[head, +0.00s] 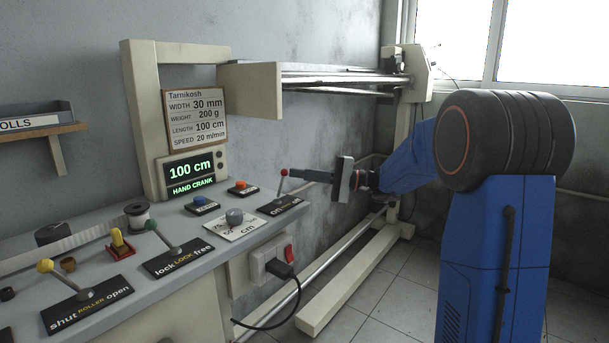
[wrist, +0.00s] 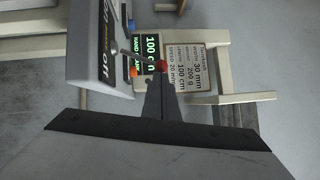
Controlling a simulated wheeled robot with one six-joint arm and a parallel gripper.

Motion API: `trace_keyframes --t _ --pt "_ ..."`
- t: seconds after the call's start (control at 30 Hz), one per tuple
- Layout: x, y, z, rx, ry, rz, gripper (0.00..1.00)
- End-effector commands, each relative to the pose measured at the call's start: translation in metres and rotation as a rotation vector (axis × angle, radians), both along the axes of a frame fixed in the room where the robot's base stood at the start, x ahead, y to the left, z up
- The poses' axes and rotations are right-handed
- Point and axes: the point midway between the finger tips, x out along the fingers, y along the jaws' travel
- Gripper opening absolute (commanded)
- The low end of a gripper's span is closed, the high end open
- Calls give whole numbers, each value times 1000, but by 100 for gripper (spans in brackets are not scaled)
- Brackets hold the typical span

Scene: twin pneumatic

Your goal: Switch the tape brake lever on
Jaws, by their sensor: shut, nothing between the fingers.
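The brake lever is a thin rod with a red ball knob (head: 284,172), at the right end of the grey console. It rises from a black label plate (head: 283,206) that is hard to read in the head view. In the wrist view the plate (wrist: 104,40) shows "off" at its near end, and the red knob (wrist: 161,66) is right at my fingertips. The rod stands nearly upright with a slight lean to the right in the head view. My gripper (head: 292,174) is shut and empty, its tips touching or just beside the knob, coming from the right.
A "lock/free" lever with a green knob (head: 151,225) and a "shut/open" lever with a yellow knob (head: 46,265) stand further left. The display (head: 190,170) reads "100 cm HAND CRANK".

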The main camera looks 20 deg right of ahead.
Motion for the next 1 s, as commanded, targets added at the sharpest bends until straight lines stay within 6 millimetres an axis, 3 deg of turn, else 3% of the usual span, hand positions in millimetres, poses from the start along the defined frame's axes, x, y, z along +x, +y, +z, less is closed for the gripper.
trace_keyframes --t 0.47,1.0 --pt "-2 2 4 -35 -27 0 0" --pt "-24 32 28 -372 -273 2 0"
